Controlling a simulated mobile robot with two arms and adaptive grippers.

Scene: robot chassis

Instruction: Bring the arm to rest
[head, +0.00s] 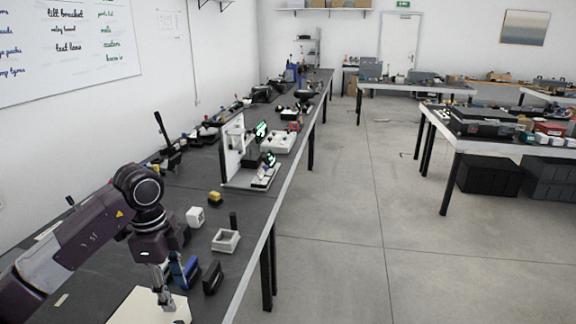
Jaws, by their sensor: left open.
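My left arm comes in from the lower left and reaches over the near end of a long dark workbench (205,180). My left gripper (167,303) points down, with its fingertips just over or at a pale board (125,308) on the bench. I see nothing held between its fingers. I cannot tell whether the fingertips touch the board. My right gripper is not in the head view.
Close to the gripper are a blue item (190,270), a black block (212,278), a white open box (226,240) and a white cube (195,217). A white upright fixture (236,145) stands farther along the bench. The floor (350,220) to the right is clear.

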